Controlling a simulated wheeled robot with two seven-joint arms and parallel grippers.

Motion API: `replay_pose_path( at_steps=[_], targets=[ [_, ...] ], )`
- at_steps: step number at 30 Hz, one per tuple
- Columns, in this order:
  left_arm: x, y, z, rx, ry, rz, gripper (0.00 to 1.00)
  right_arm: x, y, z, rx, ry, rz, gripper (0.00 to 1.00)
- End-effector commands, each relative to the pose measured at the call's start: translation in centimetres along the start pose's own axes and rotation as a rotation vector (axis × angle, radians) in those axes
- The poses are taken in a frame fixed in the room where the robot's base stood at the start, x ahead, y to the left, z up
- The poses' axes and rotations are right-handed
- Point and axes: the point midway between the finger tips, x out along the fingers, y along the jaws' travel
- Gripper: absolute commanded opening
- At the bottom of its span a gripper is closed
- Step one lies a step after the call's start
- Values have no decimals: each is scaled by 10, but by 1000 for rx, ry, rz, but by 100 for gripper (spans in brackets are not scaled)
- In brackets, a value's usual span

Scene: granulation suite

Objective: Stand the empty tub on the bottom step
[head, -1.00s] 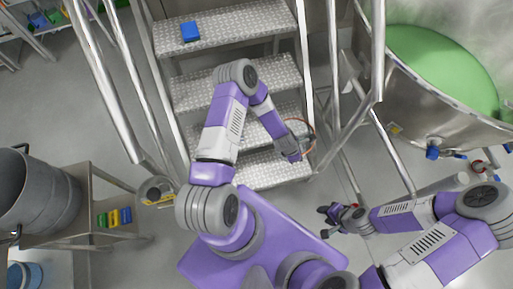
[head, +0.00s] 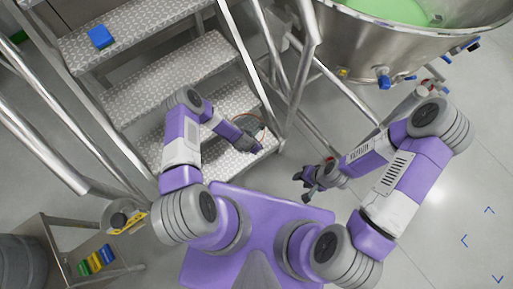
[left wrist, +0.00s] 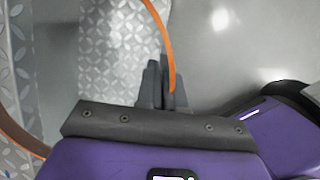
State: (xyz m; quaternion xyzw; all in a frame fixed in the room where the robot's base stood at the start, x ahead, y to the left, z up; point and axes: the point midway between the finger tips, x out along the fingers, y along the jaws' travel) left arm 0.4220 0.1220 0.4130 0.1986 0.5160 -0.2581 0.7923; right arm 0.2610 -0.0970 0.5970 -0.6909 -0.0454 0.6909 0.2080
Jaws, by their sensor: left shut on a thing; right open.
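My left gripper (head: 256,148) is shut on the thin orange rim of a round tub (left wrist: 164,38). Only the rim shows clearly, as an arc in the left wrist view; the tub's body looks see-through or cannot be made out. In the head view the gripper and rim are over the right end of the lower steps. The bottom step (head: 212,160) is a diamond-plate tread partly hidden by my left arm. I cannot tell whether the tub touches it. My right gripper (head: 311,180) is open and empty over the floor right of the stairs.
A blue block (head: 100,37) lies on an upper step. Metal handrails flank the stairs. A large steel vessel (head: 350,42) with green contents stands at upper right. A side table (head: 62,268) with coloured blocks is at lower left.

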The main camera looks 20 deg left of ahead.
Motion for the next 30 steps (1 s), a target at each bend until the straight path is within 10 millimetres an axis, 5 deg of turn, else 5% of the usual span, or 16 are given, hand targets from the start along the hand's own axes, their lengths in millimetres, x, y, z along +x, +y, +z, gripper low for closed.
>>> replay_pose_path(
  at_steps=[1, 7, 22, 30],
  targets=[
    [18, -2, -8, 1, 0, 0, 0, 10, 4, 0, 0, 0, 0, 43],
    [58, -3, -25, 1, 0, 0, 0, 27, 10, -1, 0, 0, 0, 43],
    [107, -6, -45, 3, 0, 0, 0, 50, 19, -2, 0, 0, 0, 43],
    [107, -6, -45, 1, 0, -1, 0, 48, 18, -2, 0, 0, 0, 43]
  ],
)
